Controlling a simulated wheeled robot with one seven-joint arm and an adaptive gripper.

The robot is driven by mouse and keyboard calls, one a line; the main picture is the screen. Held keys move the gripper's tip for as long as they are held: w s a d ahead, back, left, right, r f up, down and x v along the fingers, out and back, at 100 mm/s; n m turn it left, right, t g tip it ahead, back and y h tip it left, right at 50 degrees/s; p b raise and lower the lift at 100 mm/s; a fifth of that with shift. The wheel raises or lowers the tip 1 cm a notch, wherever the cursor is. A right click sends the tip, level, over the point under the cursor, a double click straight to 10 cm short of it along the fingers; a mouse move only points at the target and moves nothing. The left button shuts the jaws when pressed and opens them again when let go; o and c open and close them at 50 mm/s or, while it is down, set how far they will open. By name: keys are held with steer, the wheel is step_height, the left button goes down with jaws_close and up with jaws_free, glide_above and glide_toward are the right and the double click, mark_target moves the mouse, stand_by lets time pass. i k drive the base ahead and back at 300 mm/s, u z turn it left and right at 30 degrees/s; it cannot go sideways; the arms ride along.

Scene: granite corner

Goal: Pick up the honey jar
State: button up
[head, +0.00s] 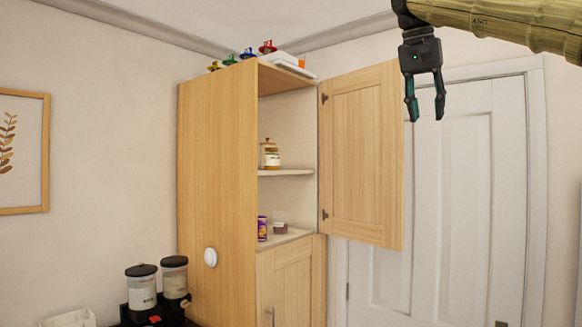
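A small glass jar with a brown lid and pale label, apparently the honey jar (270,155), stands upright on the middle shelf (285,172) of the tall wooden cabinet (218,170). The cabinet's upper door (362,155) is open, swung out to the right. My gripper (426,108) hangs at the upper right, pointing down, in front of the white door. Its two fingers are apart with nothing between them. It is well away from the jar, and in the picture the open cabinet door lies between them.
A purple can (262,228) and a small dark container (281,227) stand on the shelf below. Colourful items (248,53) and a white box (288,62) sit on the cabinet top. Two black-lidded dispensers (142,287) stand at the lower left. A lower cabinet door (291,285) is shut.

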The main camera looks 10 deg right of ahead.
mark_target(271, 155)
steer(key=z, duration=0.05)
steer(key=i, duration=1.55)
steer(key=u, duration=0.55)
steer(key=i, duration=0.45)
steer(key=u, duration=0.15)
